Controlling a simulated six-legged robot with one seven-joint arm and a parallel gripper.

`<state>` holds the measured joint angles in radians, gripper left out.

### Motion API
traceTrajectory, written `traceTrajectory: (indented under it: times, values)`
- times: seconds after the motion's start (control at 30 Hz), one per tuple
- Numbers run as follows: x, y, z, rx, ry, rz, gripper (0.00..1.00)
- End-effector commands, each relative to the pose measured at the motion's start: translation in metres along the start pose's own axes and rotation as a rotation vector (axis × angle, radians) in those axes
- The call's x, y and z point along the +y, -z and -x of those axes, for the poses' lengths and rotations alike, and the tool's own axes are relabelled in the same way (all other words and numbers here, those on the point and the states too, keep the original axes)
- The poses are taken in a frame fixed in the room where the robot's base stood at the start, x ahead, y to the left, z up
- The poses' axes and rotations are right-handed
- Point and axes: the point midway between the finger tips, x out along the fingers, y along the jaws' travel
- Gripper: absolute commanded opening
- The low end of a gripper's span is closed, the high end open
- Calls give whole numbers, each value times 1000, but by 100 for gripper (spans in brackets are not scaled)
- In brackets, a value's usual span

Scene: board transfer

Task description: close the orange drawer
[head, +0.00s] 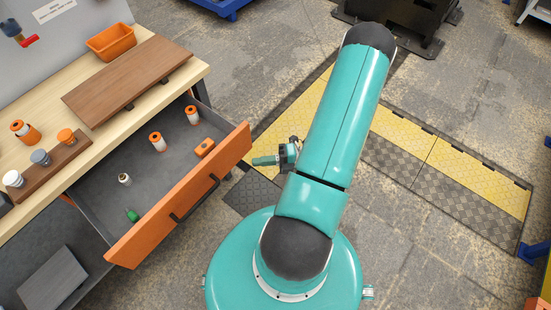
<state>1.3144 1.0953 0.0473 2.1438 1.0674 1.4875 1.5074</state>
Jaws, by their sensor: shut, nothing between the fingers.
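The orange drawer (148,230) of the wooden-topped bench is pulled out. Its orange front stands well clear of the bench edge, and its grey inside shows. A dark bar handle (194,200) runs along the outer face of the front. My teal arm rises to the right of the drawer. A small teal and dark part (268,160) shows just right of the drawer front's far end, partly behind the arm; I cannot tell if it is my wrist.
The benchtop (70,165) carries a brown board (128,80), an orange bin (111,42) and a rack of bottles. Yellow-black mats (440,165) lie at right.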

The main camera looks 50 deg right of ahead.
Motion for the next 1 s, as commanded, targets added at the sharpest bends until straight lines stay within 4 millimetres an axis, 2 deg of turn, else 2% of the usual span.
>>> traceTrajectory:
  times: [0.13,0.3,0.47,1.0]
  values:
    - [0,1,-30,2,-2,0,0]
    - [0,-19,-45,0,1,3,0]
    - [0,-26,-52,0,1,1,0]
    - [0,-32,-58,0,0,2,0]
